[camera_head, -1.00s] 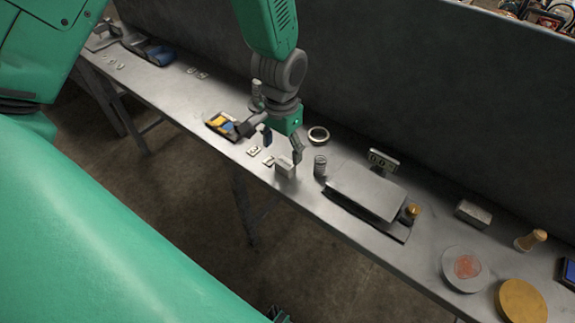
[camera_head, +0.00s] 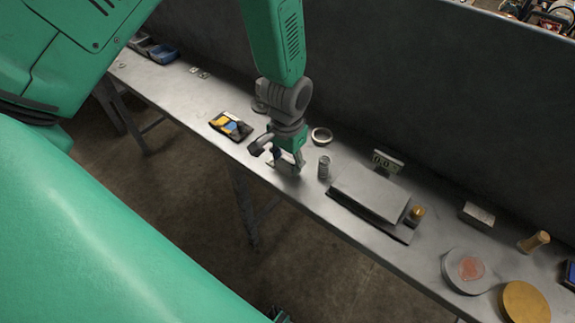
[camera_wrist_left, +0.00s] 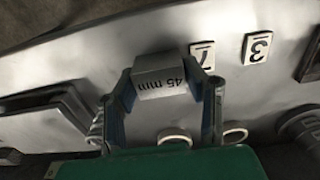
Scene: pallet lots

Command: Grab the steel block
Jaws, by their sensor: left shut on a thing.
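I cannot tell whether the block still touches the bench.
Number tiles 7 (camera_wrist_left: 203,58) and 3 (camera_wrist_left: 258,47) lie beside the block. A tray of coloured pieces (camera_head: 231,125) lies left. A dark wall backs the bench.

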